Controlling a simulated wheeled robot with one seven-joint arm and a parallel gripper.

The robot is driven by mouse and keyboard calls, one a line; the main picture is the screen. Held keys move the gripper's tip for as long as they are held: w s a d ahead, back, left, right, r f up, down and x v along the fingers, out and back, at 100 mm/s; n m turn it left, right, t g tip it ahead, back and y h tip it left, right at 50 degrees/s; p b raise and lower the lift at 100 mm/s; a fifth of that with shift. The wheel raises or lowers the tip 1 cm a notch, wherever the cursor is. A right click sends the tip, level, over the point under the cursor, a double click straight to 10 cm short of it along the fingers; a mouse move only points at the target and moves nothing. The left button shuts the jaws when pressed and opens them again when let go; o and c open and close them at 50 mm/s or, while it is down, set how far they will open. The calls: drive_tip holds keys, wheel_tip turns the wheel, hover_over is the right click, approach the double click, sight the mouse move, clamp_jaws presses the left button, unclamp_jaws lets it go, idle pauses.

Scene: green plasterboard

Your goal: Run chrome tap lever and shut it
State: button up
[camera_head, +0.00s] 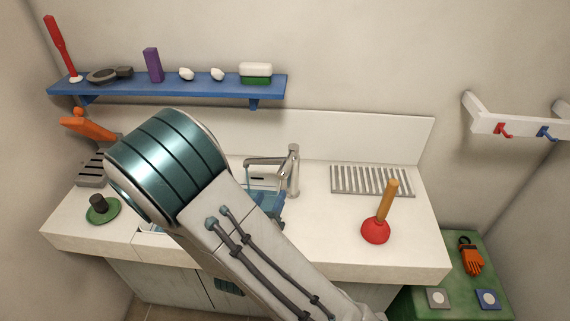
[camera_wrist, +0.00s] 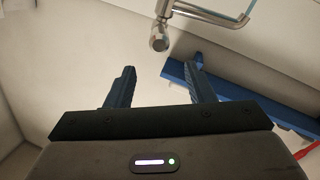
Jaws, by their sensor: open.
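The chrome tap (camera_head: 293,172) stands behind the basin, with its spout reaching left. A thin bluish stream, which looks like water, hangs from the spout's end. The tap also shows at the top of the wrist view (camera_wrist: 159,40), its rounded upper end facing the camera and the spout running right. My gripper (camera_wrist: 160,68) is open and empty, its two blue fingers spread. In that picture the tap's end lies just beyond the gap between the fingertips, with no visible contact.
A blue shelf (camera_head: 190,88) with several small items hangs on the wall above. A red plunger (camera_head: 376,230) and a ridged drainer (camera_head: 371,180) are right of the tap. A green dish (camera_head: 103,211) is at the left.

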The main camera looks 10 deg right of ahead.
sight(285, 165)
drive_tip(key=x, duration=1.2)
drive_tip(key=shift+d, duration=0.1)
drive_tip(key=shift+w+d, duration=0.3)
drive_tip(key=shift+w, duration=0.3)
